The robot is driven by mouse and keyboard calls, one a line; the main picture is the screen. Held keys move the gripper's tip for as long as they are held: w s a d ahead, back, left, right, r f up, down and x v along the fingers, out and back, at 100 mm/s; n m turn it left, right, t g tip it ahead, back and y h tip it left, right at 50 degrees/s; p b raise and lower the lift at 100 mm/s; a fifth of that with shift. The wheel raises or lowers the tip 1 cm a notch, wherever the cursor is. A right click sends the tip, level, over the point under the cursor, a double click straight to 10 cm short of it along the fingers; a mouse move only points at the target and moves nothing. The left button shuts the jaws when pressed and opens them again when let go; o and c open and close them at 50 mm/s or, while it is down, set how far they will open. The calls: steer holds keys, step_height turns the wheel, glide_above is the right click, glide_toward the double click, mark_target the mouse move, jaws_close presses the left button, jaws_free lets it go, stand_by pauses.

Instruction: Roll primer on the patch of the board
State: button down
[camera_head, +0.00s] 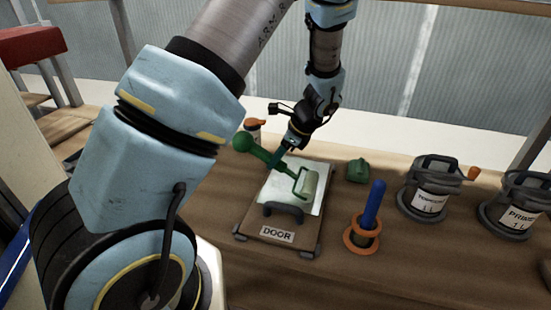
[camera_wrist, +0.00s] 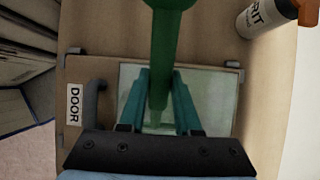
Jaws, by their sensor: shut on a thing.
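The board (camera_head: 248,222) is brown, labelled DOOR, with a dark handle and corner clips, and lies flat on the wooden bench. Its patch (camera_head: 298,172) is a pale whitish-green rectangle; it also shows in the wrist view (camera_wrist: 213,85). My gripper (camera_head: 284,158) is shut on the green handle of the paint roller (camera_head: 256,150), above the board. The handle also shows between the fingers in the wrist view (camera_wrist: 162,55). The pale roller sleeve (camera_head: 307,184) is over the right part of the patch; I cannot tell whether it touches. The sleeve is hidden in the wrist view.
A blue-handled tool (camera_head: 373,208) stands in an orange-ringed holder right of the board. A small green object (camera_head: 358,170) lies behind it. Two labelled cans, one (camera_head: 430,190) and one marked PRIME (camera_head: 515,208), stand farther right. A spirit bottle (camera_wrist: 264,18) stands beyond the board.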

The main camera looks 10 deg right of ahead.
steer(key=shift+f+b, duration=0.35)
steer(key=shift+f, duration=0.35)
steer(key=shift+s+d+r+p, duration=0.1)
steer(key=shift+s+d+p, duration=0.15)
steer(key=shift+d, duration=0.3)
steer(key=shift+s+d+r+p, duration=0.1)
steer(key=shift+s+d, duration=0.25)
steer(key=shift+d, duration=0.2)
steer(key=shift+w+a, duration=0.1)
steer(key=shift+a, duration=0.05)
steer(key=shift+w+a+f, duration=0.1)
steer(key=shift+w+a, duration=0.15)
steer(key=shift+a, duration=0.25)
steer(key=shift+w+a+f, duration=0.1)
steer(key=shift+w+a, duration=0.15)
steer(key=shift+a, duration=0.2)
steer(key=shift+r, duration=0.1)
